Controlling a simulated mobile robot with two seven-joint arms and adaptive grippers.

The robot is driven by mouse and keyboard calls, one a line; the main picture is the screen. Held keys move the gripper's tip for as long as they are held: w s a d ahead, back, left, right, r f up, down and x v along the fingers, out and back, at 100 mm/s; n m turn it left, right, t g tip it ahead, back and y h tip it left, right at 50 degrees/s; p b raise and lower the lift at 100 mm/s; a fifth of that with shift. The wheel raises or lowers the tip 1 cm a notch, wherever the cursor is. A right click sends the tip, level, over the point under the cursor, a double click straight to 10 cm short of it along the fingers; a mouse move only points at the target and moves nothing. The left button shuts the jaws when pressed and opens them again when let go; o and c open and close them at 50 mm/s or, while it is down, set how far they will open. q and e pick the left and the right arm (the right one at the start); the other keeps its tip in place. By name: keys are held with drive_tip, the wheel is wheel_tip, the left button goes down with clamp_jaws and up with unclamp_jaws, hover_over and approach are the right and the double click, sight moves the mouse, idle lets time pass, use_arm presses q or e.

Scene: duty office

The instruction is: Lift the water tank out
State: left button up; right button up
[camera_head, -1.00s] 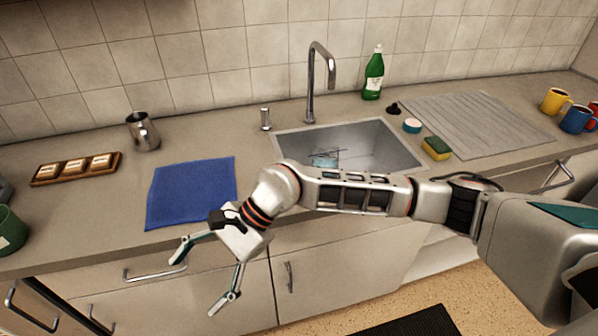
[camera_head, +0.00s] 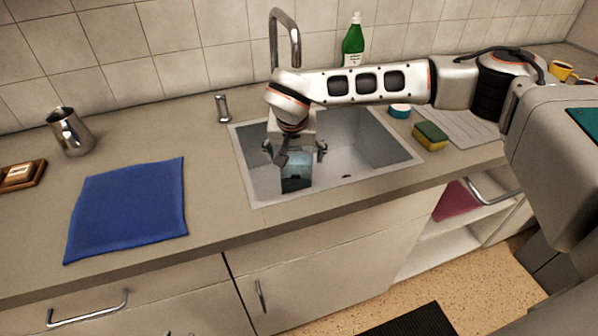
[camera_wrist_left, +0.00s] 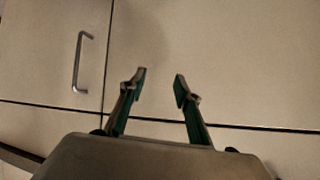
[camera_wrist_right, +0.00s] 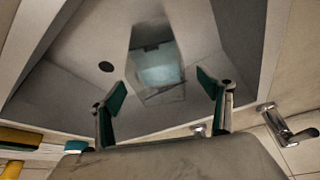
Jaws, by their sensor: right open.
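The water tank (camera_head: 296,172), a translucent box with a bluish tint and a dark lower part, stands in the sink basin (camera_head: 372,139). In the right wrist view the tank (camera_wrist_right: 157,66) appears just beyond the fingertips, roughly centred between them. My right gripper (camera_head: 296,152) points down into the sink above the tank and hides part of it. Its green-padded fingers (camera_wrist_right: 163,84) are open, and I cannot tell whether they touch the tank. My left gripper (camera_wrist_left: 160,82) is open and empty, facing the cabinet fronts below the counter.
The tap (camera_head: 285,35) rises behind the sink, close to my right wrist. A sponge (camera_head: 430,136) and a green bottle (camera_head: 353,42) are right and behind. A blue cloth (camera_head: 128,208) and a steel jug (camera_head: 70,132) lie left.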

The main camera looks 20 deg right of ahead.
drive_tip(key=x, duration=0.4)
drive_tip(key=b+x, duration=0.1)
drive_tip(key=x, duration=0.3)
drive_tip(key=shift+s+d+f, duration=0.1)
drive_tip(key=shift+s+d, duration=0.05)
drive_tip(key=shift+s, duration=0.05)
use_arm(q)
drive_tip(key=shift+s+a+f, duration=0.15)
drive_tip(key=shift+s+f, duration=0.75)
drive_tip(key=shift+f, duration=0.1)
use_arm(e)
drive_tip(key=c, duration=1.7)
drive_tip(key=shift+c, duration=1.4)
